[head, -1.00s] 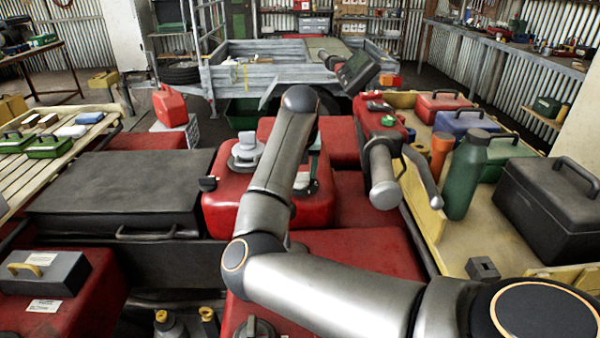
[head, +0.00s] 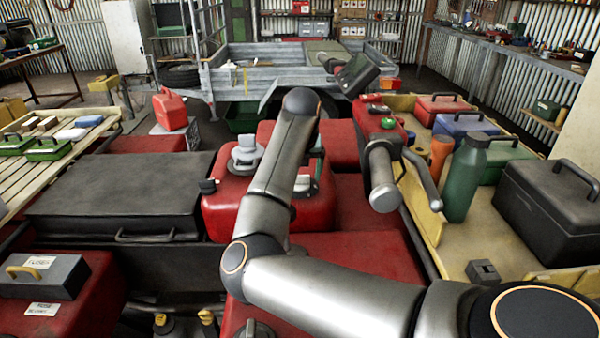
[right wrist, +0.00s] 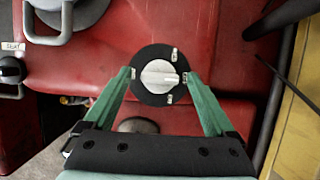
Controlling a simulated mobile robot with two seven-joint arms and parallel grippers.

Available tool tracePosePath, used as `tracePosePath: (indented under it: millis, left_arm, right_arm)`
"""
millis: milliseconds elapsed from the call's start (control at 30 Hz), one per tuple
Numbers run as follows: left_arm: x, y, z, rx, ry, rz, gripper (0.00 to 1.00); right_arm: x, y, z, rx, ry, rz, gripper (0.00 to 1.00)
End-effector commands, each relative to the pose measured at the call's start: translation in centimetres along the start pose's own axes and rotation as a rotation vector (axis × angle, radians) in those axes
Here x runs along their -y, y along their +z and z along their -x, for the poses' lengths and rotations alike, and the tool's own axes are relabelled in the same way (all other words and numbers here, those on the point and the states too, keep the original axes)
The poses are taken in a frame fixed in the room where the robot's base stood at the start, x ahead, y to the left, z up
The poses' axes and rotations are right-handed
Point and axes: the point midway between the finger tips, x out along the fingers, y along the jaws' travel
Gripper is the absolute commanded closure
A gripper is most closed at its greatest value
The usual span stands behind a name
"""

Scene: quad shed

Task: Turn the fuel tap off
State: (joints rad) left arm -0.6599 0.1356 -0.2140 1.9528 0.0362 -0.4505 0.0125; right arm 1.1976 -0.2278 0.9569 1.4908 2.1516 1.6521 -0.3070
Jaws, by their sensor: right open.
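The fuel tap (right wrist: 158,77) shows in the right wrist view as a silver knob on a round black plate, set on a red panel. Its raised ridge points to the right. Small pale labels sit around the plate, too small to read. My right gripper (right wrist: 159,74) has two green fingers spread apart, one at each side of the plate, with the knob between their tips. I cannot tell whether they touch it. In the head view my right arm hides the tap and most of the gripper. My left gripper is not in view.
A red tank (head: 222,208) with a grey cap stands by my right arm. The handlebar grip (head: 382,180) and lever are to its right. A black case (head: 120,190) lies at left, and a green bottle (head: 465,178) stands in the yellow tray (head: 432,225) at right.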

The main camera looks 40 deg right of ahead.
Motion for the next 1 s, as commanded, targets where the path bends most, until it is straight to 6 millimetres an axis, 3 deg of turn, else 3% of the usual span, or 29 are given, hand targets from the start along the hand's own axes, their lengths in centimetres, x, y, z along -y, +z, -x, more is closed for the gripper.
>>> tracePosePath:
  millis: [233,700,1000]
  left_arm:
    - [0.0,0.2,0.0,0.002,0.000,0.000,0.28]
    - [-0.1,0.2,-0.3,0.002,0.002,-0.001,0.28]
    - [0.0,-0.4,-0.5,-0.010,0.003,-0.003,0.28]
  right_arm:
    - [-0.1,0.0,1.8,0.002,0.001,0.001,0.10]
    - [0.0,0.1,11.1,0.003,0.002,0.000,0.10]
    - [0.0,0.0,12.6,0.000,0.000,0.001,0.10]
